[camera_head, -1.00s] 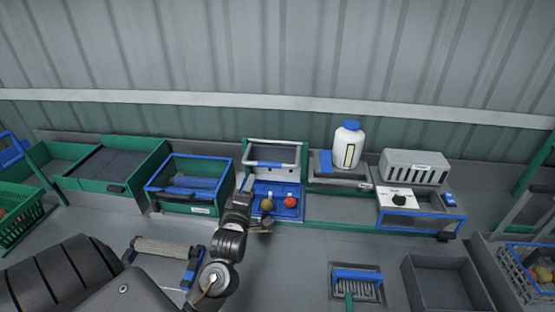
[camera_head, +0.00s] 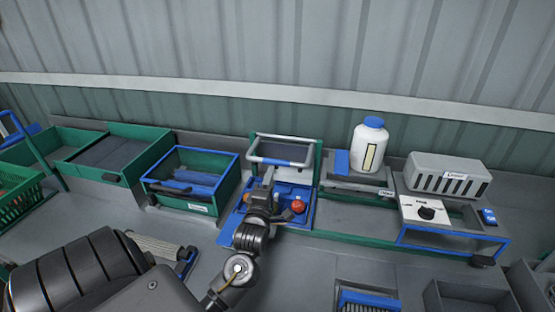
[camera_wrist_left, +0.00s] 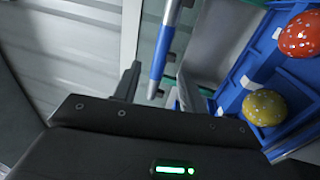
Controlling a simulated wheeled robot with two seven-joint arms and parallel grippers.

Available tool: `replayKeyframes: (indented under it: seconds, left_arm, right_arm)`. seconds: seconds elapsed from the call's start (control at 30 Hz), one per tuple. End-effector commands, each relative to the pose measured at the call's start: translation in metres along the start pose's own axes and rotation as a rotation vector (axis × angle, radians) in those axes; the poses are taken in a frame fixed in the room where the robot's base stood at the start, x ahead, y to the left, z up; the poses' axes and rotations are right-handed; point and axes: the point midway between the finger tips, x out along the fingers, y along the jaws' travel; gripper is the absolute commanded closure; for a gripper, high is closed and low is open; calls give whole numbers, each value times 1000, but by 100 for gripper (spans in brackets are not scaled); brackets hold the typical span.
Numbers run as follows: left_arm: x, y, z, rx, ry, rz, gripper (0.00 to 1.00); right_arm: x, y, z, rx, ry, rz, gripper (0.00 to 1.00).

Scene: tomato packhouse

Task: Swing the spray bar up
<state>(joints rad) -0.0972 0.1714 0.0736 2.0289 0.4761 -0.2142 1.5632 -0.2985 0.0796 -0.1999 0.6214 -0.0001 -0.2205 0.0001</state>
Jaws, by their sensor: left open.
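The spray bar (camera_head: 283,162) is a light grey bar with a blue middle part, running across the front of a tilted frame above a blue tray (camera_head: 307,212). In the left wrist view the bar (camera_wrist_left: 166,45) crosses between my finger tips. My left gripper (camera_head: 269,174) is open, just in front of the bar in the head view. I cannot tell whether a finger touches it. A red tomato (camera_head: 298,207) lies in the tray. A yellow one (camera_wrist_left: 264,108) shows beside it in the wrist view; my arm mostly hides it in the head view. My right gripper is not in view.
A green bin with blue rims (camera_head: 215,187) stands left of the tray. A corrugated wall closes the back.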

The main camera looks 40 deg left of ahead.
Motion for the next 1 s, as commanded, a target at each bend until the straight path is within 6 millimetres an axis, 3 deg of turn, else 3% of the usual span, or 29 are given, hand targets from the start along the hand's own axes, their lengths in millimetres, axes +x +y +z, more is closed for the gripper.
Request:
replayKeyframes:
  seconds: [0.3, 0.5, 0.93, 1.0]
  left_arm:
    - [60, 5, -2, 2, 2, 1, 58]
    - [86, 3, -2, 2, 3, 1, 58]
    - [96, 1, -3, 0, 3, 0, 58]
    - [95, 1, -3, 0, 3, 0, 66]
  right_arm:
    - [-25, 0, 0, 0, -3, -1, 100]
    - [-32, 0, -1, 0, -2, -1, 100]
    - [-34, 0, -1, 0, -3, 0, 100]
    - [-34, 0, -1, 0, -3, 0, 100]
